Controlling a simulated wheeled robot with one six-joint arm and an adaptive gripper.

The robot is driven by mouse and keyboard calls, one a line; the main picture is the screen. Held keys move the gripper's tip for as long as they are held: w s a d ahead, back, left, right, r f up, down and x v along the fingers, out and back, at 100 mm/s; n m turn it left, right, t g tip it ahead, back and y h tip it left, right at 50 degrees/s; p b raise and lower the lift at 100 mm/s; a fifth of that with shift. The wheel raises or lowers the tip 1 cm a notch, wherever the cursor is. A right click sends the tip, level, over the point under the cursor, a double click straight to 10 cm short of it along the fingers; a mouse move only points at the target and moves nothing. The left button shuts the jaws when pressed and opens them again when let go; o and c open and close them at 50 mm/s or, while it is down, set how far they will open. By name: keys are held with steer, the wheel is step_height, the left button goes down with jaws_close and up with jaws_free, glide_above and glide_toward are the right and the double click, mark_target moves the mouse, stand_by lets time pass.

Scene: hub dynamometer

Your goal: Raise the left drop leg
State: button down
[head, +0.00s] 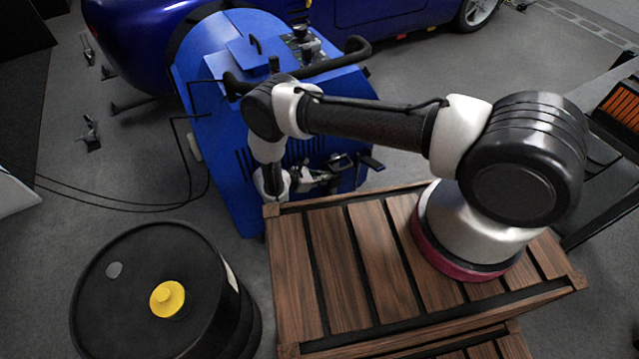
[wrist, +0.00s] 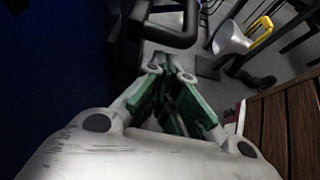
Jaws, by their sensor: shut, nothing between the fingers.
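The blue hub dynamometer (head: 232,150) stands in front of the car, with a black handlebar (head: 325,66) on top. My gripper (head: 342,163) is beside the dynamometer's lower slotted face, near the crate's back edge. It is shut and empty; its green-padded fingers also show in the wrist view (wrist: 172,75). A small dark flat part (head: 371,163) sticks out just right of my fingertips; I cannot tell whether it is the left drop leg. In the wrist view a black bar (wrist: 165,32) is just beyond my fingertips; contact is unclear. My arm hides part of the dynamometer.
My arm stands on a slatted wooden crate (head: 330,265). A black drum (head: 140,260) with a yellow cap (head: 167,298) is at the front left. A blue car (head: 380,12) is behind the dynamometer. Black cables (head: 120,205) cross the floor at left. Open floor lies at upper right.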

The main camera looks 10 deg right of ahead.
steer(key=shift+r, duration=0.25)
step_height(320, 180, up, 9)
stand_by(0.4)
steer(key=shift+f, duration=0.15)
